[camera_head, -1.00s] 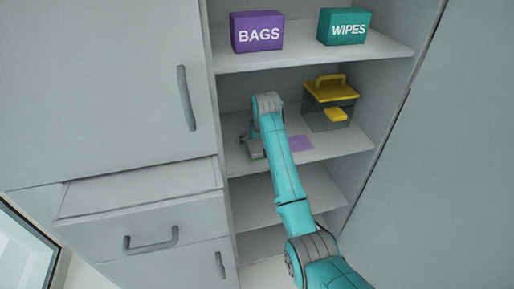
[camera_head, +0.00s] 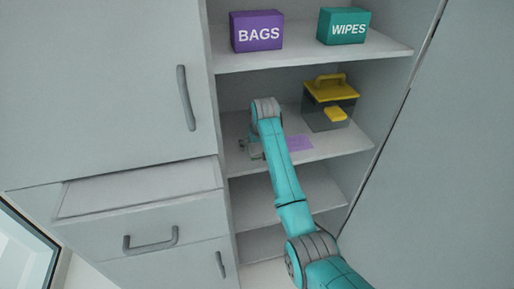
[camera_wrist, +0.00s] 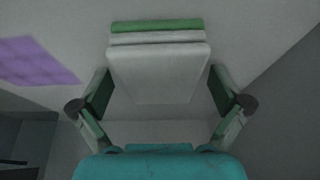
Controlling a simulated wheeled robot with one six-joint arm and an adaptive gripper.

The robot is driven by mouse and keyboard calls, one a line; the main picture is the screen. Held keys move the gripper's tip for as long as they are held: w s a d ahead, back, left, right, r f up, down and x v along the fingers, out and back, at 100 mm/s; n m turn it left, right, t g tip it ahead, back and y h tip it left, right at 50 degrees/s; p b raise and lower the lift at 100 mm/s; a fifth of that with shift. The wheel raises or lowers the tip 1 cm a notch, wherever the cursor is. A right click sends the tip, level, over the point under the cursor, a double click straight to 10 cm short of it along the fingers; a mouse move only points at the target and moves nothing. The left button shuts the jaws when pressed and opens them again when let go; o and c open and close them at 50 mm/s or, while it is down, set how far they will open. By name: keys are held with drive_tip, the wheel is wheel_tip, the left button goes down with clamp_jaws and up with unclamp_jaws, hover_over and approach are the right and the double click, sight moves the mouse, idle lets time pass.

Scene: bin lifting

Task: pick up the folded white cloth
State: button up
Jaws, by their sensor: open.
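The folded white cloth (camera_wrist: 160,68) lies between and ahead of my open fingers in the wrist view. A thin pale layer and a green strip (camera_wrist: 157,25) show along its far edge; I cannot tell whether they belong to it or are other cloths under it. My gripper (camera_wrist: 162,104) has one finger on each side of the cloth's near part, with no clear contact. In the head view my gripper (camera_head: 249,149) is low over the left of the middle shelf, and I cannot make out the cloth there.
A purple cloth (camera_head: 300,143) lies flat on the middle shelf (camera_head: 335,145), right of my gripper. Behind it stands a clear box with a yellow lid (camera_head: 330,88). The shelf above holds a purple BAGS box (camera_head: 257,33) and a teal WIPES box (camera_head: 344,27). A cabinet wall is close on the left.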

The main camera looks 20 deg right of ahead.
drive_tip(key=c, duration=1.2)
drive_tip(key=shift+r, duration=0.1)
wheel_tip(320, 180, up, 4)
drive_tip(key=shift+f, duration=0.2)
drive_tip(key=s, duration=1.8)
drive_tip(key=shift+r, duration=0.1)
